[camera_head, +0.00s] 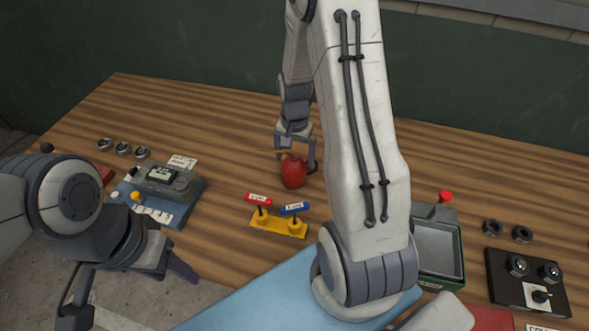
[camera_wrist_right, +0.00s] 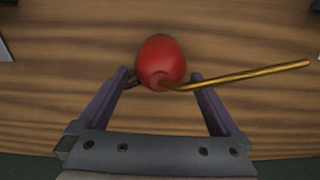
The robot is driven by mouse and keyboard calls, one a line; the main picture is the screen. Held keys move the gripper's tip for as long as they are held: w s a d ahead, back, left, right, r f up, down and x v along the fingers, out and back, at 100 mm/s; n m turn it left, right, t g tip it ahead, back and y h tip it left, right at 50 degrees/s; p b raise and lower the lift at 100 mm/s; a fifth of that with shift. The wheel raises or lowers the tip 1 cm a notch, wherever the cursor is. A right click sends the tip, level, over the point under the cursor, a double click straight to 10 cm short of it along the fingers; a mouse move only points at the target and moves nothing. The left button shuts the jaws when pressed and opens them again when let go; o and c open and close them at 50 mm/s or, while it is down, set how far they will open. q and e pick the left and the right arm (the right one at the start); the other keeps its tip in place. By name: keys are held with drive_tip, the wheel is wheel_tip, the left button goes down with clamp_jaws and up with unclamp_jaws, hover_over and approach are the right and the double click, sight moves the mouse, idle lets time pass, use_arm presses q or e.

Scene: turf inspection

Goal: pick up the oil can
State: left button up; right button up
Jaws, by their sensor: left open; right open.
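The red oil can (camera_head: 293,172) stands on the wooden table near its middle. In the right wrist view the red oil can (camera_wrist_right: 161,60) shows from above, with a long brass spout (camera_wrist_right: 245,76) pointing right. My right gripper (camera_head: 298,165) is at the can, on its far side in the head view. In the right wrist view its two open fingers (camera_wrist_right: 161,78) reach to either side of the can's near part, and the spout crosses over one finger. I cannot tell whether they touch it. My left gripper (camera_head: 175,270) is open and empty, low at the table's front edge.
A yellow stand (camera_head: 278,224) with red and blue handled tools is in front of the can. A green-edged tray (camera_head: 437,250) and a black knob box (camera_head: 527,284) are at right.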

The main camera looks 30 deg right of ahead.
sight(294, 167)
wheel_tip(294, 167, down, 5)
drive_tip(key=shift+s+a+r+p, duration=0.1)
drive_tip(key=shift+a+p, duration=0.05)
drive_tip(key=shift+p, duration=0.45)
drive_tip(key=c, duration=1.5)
drive_tip(key=shift+r, duration=0.1)
